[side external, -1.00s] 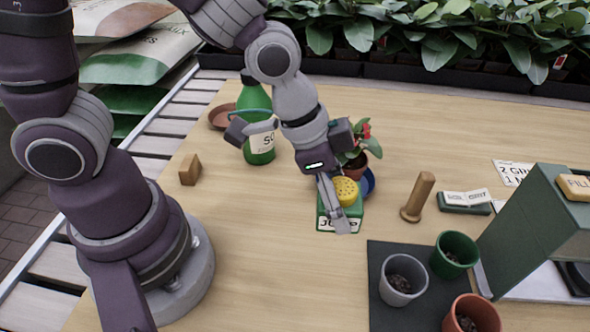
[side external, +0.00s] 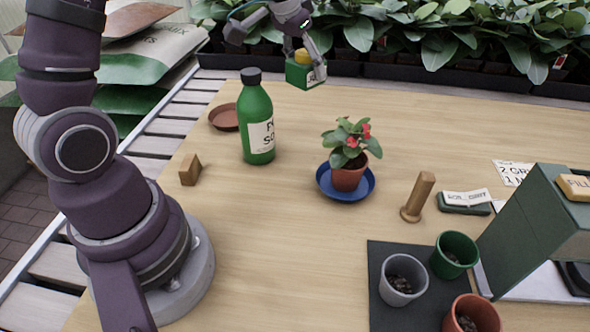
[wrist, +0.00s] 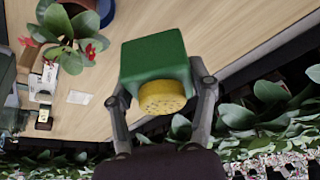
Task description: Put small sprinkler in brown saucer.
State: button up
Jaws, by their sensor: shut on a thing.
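The small sprinkler (side external: 298,74) is a green box with a yellow dotted top and a white label. My gripper (side external: 306,64) is shut on it and holds it in the air towards the back of the table. In the wrist view the sprinkler (wrist: 152,62) sits between both fingers of my gripper (wrist: 162,92), with its yellow top towards the camera. The brown saucer (side external: 224,118) lies empty at the back left of the table, to the left of the held sprinkler and partly behind the bottle.
A tall green bottle (side external: 257,118) stands beside the saucer. A potted red-flowered plant (side external: 348,178) stands in a blue saucer (side external: 325,186). A wooden block (side external: 190,169) lies at left. A wooden dibber (side external: 418,197) and several pots are at right. The middle front is clear.

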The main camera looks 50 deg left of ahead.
jog(key=s+a+n+y, duration=0.1)
jog(key=a+n, duration=0.3)
jog(key=a, duration=0.7)
jog(key=n+g+y, duration=0.1)
jog(key=n+y, duration=0.1)
jog(key=n, duration=0.2)
send_over(233, 116)
jog(key=s+d, duration=0.1)
jog(key=f, duration=0.1)
notch_tip(233, 116, down, 15)
jog(key=shift+d+f, duration=0.1)
jog(key=o, duration=1.2)
